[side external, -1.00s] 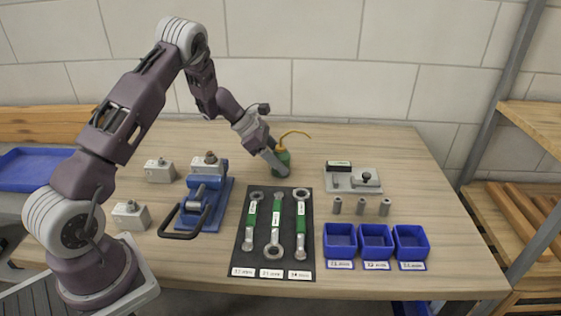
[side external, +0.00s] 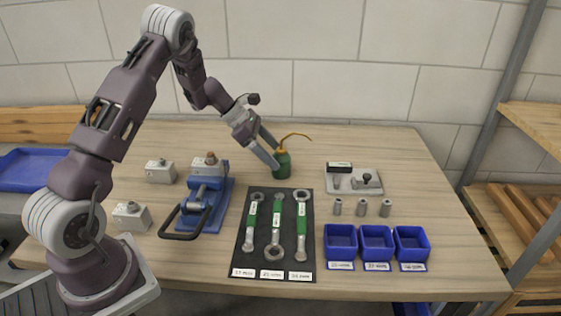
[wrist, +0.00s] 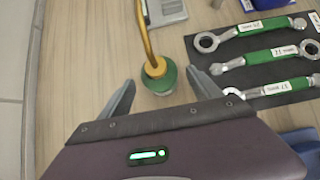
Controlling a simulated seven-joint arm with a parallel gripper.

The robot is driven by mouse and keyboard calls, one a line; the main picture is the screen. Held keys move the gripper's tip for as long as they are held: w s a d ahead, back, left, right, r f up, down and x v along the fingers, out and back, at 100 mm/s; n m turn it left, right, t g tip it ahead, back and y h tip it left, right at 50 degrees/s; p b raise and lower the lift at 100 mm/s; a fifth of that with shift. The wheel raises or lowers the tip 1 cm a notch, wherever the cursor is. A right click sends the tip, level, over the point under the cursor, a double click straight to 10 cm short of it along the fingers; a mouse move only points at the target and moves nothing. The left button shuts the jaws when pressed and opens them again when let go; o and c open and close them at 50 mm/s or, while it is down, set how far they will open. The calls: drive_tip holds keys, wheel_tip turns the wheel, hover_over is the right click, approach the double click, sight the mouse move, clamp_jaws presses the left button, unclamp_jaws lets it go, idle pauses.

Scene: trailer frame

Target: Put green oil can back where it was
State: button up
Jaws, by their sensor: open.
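The green oil can (side external: 282,164) stands upright on the table behind the wrench mat, its curved yellow-brown spout reaching up and to the right. My gripper (side external: 273,156) is open, with its fingers low beside the can on its left. In the wrist view the green oil can (wrist: 160,82) sits ahead, between the lines of the two spread fingers of my gripper (wrist: 161,88), with no visible contact.
A black mat (side external: 261,262) with several green-handled wrenches lies in front of the can. A blue vise-like fixture (side external: 213,200) stands left, a grey plate fixture (side external: 345,184) right. Blue bins (side external: 375,243) are at front right. The table behind the can is clear.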

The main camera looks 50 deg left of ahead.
drive_tip(key=v, duration=0.8)
drive_tip(key=s+d+r+m+g, duration=0.1)
drive_tip(key=s+d+r+m, duration=0.55)
drive_tip(key=d, duration=0.25)
drive_tip(key=s+d+r+m+g, duration=0.1)
drive_tip(key=s+d+r+m, duration=0.5)
drive_tip(key=d, duration=0.3)
drive_tip(key=s+d+m+t+y, duration=0.1)
drive_tip(key=s+m+y, duration=0.1)
drive_tip(key=s+m, duration=0.5)
drive_tip(key=s+d+r+m+t+y, duration=0.1)
drive_tip(key=s+d+m+y, duration=0.1)
drive_tip(key=s+m, duration=0.5)
drive_tip(key=s+y, duration=0.1)
drive_tip(key=s, duration=0.3)
drive_tip(key=shift+r+y, duration=0.15)
drive_tip(key=shift+y, duration=0.15)
